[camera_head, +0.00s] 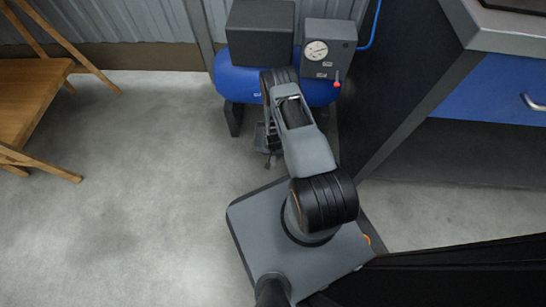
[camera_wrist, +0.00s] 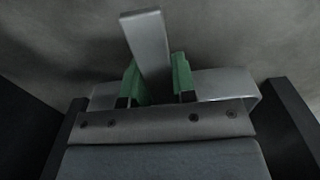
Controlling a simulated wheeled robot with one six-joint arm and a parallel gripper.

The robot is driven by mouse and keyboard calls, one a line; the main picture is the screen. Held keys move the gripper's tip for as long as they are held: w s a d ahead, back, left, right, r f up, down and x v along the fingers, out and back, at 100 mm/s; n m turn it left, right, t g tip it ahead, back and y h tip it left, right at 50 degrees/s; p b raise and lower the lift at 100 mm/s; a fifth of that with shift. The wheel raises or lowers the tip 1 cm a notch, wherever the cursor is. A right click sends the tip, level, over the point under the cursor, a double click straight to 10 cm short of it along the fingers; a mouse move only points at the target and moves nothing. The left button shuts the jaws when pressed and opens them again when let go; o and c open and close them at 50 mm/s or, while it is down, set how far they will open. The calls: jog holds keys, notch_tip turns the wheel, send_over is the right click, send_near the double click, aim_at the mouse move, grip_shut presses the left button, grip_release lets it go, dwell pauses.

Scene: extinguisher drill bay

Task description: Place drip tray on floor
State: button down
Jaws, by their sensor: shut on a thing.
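My gripper (camera_wrist: 157,78) has green fingers shut on a flat grey metal strip, which appears to be part of the drip tray (camera_wrist: 145,35). The strip sticks out tilted past the fingertips over a grey, blurred surface. The full outline of the tray does not show in the wrist view. In the head view my gripper (camera_head: 269,158) is low in front of the blue compressor, partly hidden by my arm. There I cannot separate the tray from the gripper, nor tell whether it touches the floor.
The blue compressor (camera_head: 233,82) with a gauge box (camera_head: 329,48) stands against the corrugated wall. A dark panel (camera_head: 380,90) and a workbench with a blue drawer (camera_head: 495,90) are to the right. The concrete floor (camera_head: 140,180) between is clear.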

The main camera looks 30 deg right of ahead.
jog(key=shift+d+f, duration=0.25)
jog(key=shift+f, duration=0.1)
notch_tip(320, 180, down, 5)
jog(key=b, duration=0.3)
jog(key=shift+r+b, duration=0.2)
jog(key=shift+b, duration=0.1)
jog(key=shift+w, duration=0.2)
jog(key=c, duration=0.9)
grip_release()
